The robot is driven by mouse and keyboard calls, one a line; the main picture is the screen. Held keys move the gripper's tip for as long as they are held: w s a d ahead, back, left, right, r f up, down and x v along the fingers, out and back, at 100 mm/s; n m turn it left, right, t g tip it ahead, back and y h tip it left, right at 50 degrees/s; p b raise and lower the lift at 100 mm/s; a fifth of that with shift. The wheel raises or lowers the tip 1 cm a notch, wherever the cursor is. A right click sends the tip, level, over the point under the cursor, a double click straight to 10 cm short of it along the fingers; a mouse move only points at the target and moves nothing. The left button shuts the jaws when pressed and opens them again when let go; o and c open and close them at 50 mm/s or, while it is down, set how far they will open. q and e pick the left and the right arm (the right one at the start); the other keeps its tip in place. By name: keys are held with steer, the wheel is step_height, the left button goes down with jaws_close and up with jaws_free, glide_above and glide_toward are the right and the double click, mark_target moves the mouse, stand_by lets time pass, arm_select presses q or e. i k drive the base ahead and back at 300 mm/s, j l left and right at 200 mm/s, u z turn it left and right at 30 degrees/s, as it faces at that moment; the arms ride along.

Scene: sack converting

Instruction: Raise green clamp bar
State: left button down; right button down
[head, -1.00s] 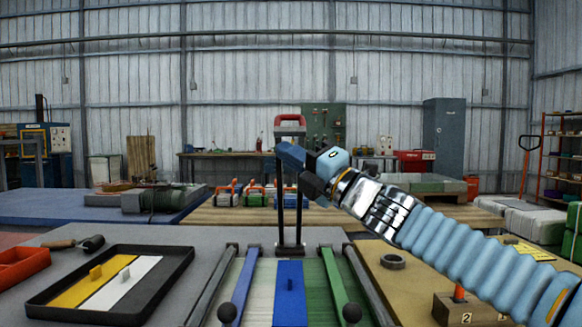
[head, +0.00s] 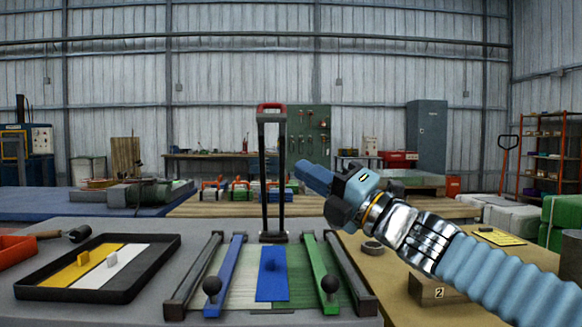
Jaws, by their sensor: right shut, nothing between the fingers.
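The green clamp bar (head: 318,271) lies along the right side of the pale slatted bed, with a dark ball knob (head: 329,284) at its near end. A matching blue clamp bar (head: 225,272) with its own dark knob lies on the left side. A blue plate (head: 271,276) with a small tab lies between them. My right gripper (head: 305,172) is shut and empty, held in the air above and behind the green bar, apart from it, pointing left. My left gripper is out of view.
A black tray (head: 150,283) with a yellow and a white strip is at left. A tall black frame with a red handle (head: 271,107) stands behind the bed. A wooden block marked 2 (head: 432,290) and a dark ring (head: 372,247) are at right.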

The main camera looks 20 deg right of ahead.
mark_target(326, 285)
steer(key=k+l, duration=0.85)
